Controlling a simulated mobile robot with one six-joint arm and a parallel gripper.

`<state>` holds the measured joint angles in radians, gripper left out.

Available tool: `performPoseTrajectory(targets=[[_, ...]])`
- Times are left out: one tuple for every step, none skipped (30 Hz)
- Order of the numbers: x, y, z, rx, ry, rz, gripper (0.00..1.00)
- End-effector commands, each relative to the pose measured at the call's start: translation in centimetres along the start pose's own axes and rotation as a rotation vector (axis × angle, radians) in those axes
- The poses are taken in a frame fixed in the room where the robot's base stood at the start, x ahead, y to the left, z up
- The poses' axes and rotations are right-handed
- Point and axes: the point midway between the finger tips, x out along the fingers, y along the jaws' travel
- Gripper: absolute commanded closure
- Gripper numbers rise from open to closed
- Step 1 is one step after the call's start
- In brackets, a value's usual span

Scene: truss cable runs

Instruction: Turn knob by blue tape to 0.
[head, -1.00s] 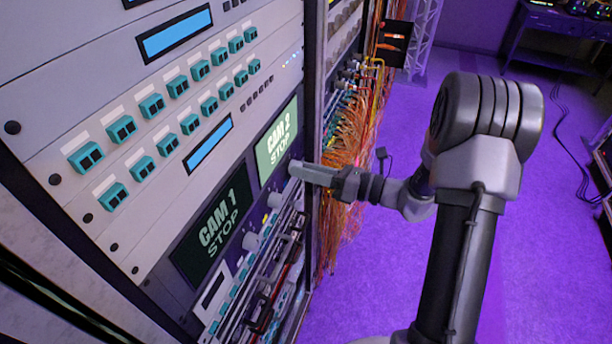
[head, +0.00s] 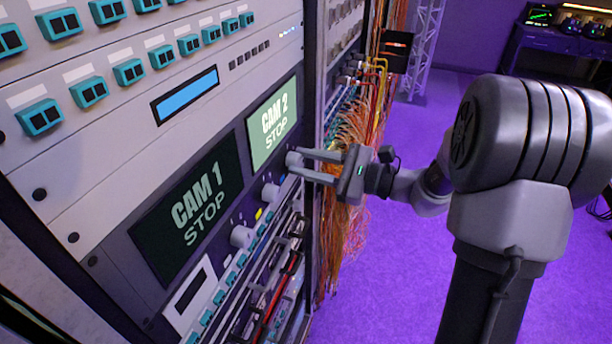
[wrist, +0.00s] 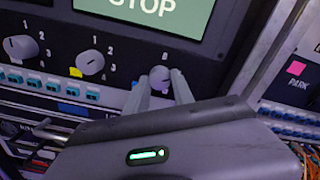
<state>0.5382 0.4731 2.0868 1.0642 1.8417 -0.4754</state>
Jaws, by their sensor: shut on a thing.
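The right-hand knob (wrist: 160,77) is a small pale round knob on the dark panel under the lit CAM 2 screen. It also shows at the fingertips in the head view (head: 294,160). My gripper (wrist: 161,85) is shut on it, one finger on each side. A small blue patch (wrist: 135,85), apparently tape, shows just left of the knob, partly beside a finger. The mark above the knob is too small to read surely, and its pointer is unclear. The fingers hide part of its scale.
A middle knob (wrist: 90,63) with yellow tape (wrist: 75,72) and a left knob (wrist: 18,47) sit on the same panel. Pink tape (wrist: 297,68) is at the right. Orange cables (head: 345,215) hang beside the rack. The purple floor is open at right.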

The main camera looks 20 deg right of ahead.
Motion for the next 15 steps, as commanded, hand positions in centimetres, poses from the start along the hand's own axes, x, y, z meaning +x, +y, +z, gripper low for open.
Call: performPoseTrajectory(targets=[[-0.01, 0.34, -0.62, -0.042, 0.001, 0.001, 1.00], [-0.01, 0.33, -0.61, -0.072, 0.000, 0.001, 1.00], [0.00, 0.33, -0.63, -0.109, 0.000, 0.001, 1.00], [0.00, 0.33, -0.63, -0.138, 0.000, 0.001, 1.00], [0.00, 0.33, -0.61, -0.166, 0.000, 0.001, 1.00], [0.00, 0.34, -0.64, -0.204, 0.000, 0.001, 1.00], [0.00, 0.34, -0.63, -0.232, 0.000, 0.001, 1.00], [-0.01, 0.33, -0.60, -0.261, 0.000, 0.001, 1.00], [0.00, 0.33, -0.61, -0.298, 0.000, 0.001, 1.00], [0.00, 0.31, -0.60, -0.326, 0.001, 0.001, 1.00], [0.00, 0.29, -0.56, -0.356, 0.001, 0.001, 1.00], [-0.01, 0.26, -0.53, -0.394, 0.001, 0.001, 1.00], [0.00, 0.25, -0.52, -0.421, 0.001, 0.001, 1.00], [0.00, 0.24, -0.50, -0.450, 0.001, 0.001, 1.00], [-0.01, 0.22, -0.44, -0.487, 0.001, 0.001, 1.00]])
